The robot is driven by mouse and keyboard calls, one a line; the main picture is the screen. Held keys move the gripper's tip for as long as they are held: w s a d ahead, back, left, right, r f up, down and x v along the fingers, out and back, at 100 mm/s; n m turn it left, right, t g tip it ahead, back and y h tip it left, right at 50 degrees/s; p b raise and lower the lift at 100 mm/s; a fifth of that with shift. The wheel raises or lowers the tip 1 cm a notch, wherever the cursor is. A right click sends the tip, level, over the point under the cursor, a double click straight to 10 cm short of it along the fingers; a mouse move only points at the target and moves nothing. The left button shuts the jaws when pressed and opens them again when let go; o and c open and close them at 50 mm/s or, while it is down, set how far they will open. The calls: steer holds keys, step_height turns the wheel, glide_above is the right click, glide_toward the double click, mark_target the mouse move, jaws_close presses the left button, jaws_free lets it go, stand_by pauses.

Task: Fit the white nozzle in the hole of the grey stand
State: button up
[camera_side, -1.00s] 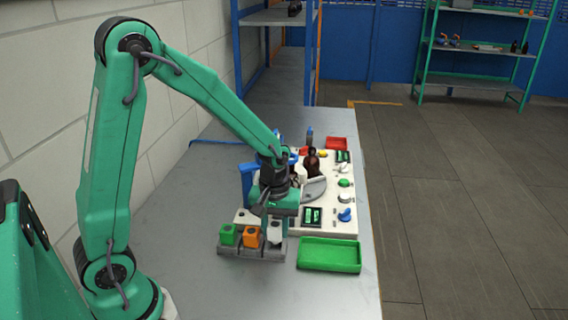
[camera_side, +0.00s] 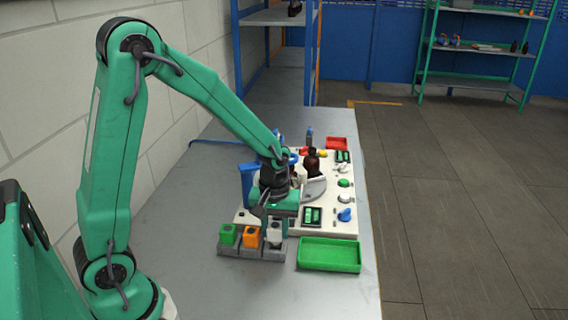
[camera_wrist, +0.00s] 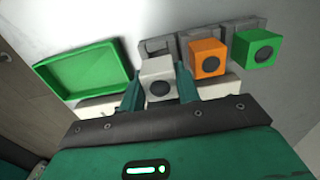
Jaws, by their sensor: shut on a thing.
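The white nozzle (camera_wrist: 157,72) is a pale block with a dark round opening in its face. My gripper (camera_wrist: 159,85) is shut on it, with one teal finger on each side. The grey stand (camera_wrist: 156,48) has three places in a row.
An orange block (camera_side: 251,236) and a green block (camera_side: 228,234) stand in the other places. An empty green tray (camera_side: 330,254) lies to the right. The bench front is clear.

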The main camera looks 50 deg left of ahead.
steer(key=shift+f, duration=1.25)
stand_by(1.2)
steer(key=o, duration=1.4)
steer(key=shift+s+r, duration=0.1)
steer(key=shift+r, duration=0.05)
steer(key=shift+r, duration=2.85)
